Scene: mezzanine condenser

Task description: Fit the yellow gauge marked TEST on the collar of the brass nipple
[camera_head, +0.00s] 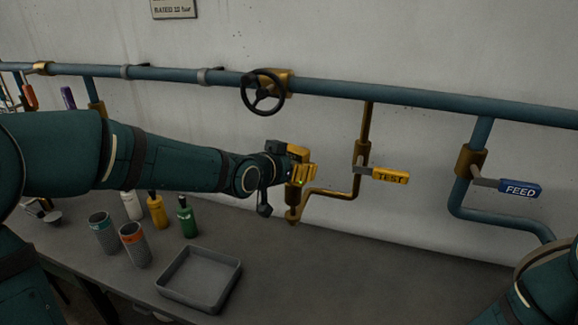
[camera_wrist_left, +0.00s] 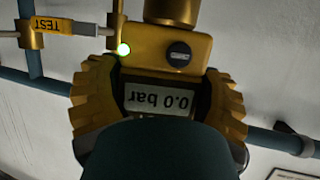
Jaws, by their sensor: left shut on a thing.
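My left gripper (camera_head: 297,166) is shut on a yellow gauge (camera_head: 303,175). In the left wrist view the gauge (camera_wrist_left: 150,65) appears upside down, with a display reading 0.0 bar, a lit green lamp and a dark knob. The brass nipple (camera_head: 293,213) is at the left end of the brass branch pipe, directly below the gauge. Brass also shows against the gauge's edge in the left wrist view (camera_wrist_left: 172,10). I cannot tell whether the gauge is seated on the collar. The TEST marking I can read is on a yellow valve lever (camera_head: 389,176). My right gripper is out of view.
A blue FEED lever (camera_head: 519,188) is on the pipe at right. A black handwheel (camera_head: 263,92) is on the main pipe above my left gripper. Below, the bench holds a grey tray (camera_head: 200,278), two cups (camera_head: 134,244) and several bottles (camera_head: 187,217).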

